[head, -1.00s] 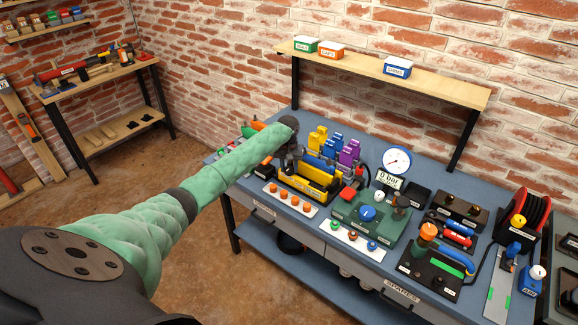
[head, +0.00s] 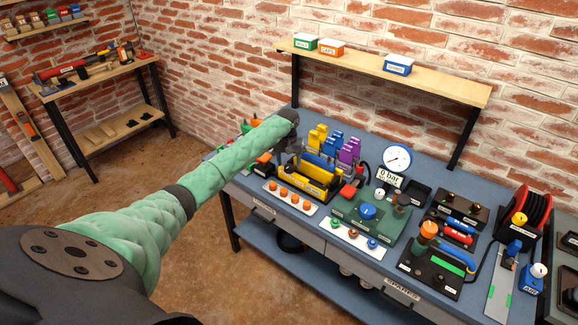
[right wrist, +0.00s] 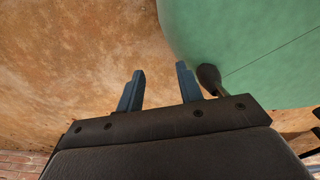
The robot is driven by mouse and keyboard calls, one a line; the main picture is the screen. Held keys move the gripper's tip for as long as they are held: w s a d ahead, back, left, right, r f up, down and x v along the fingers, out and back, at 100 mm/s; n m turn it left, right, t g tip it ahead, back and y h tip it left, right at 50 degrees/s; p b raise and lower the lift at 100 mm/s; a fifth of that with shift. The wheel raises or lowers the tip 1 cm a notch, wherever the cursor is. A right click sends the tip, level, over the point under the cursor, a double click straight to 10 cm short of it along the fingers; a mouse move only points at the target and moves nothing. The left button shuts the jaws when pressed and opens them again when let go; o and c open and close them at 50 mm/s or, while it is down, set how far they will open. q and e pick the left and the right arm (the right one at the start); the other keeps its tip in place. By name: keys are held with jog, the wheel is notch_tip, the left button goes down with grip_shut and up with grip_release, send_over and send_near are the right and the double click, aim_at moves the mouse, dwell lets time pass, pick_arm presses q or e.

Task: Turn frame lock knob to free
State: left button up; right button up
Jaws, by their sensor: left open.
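My left arm reaches over the left part of the blue bench, and its gripper (head: 291,158) points down by the yellow and black rack; the gripper is open, but its fingertips are small and partly hidden. A green block (head: 345,208) with a round blue knob (head: 367,211) on top stands to the right of that gripper, apart from it. I cannot read a label that shows which knob is the frame lock knob. In the right wrist view my right gripper (right wrist: 161,82) is open and empty above the brown floor.
Yellow, blue and purple blocks (head: 333,143) stand behind the rack. A white strip with orange knobs (head: 294,199) lies in front. A pressure gauge (head: 398,157) reads 0 bar. A black box with an orange-topped post (head: 428,233) and a hose reel (head: 524,210) stand right.

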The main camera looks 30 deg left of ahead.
aim_at(289, 166)
pick_arm(q)
notch_tip(289, 166, up, 4)
jog(key=shift+r+b, duration=0.25)
jog(key=shift+b, duration=0.7)
jog(key=shift+r, duration=0.75)
pick_arm(e)
jog(key=w+a, duration=0.1)
jog(key=w, duration=0.6)
jog(key=shift+w+a+r+t, duration=0.2)
jog(key=shift+r+t, duration=0.1)
jog(key=shift+r, duration=0.1)
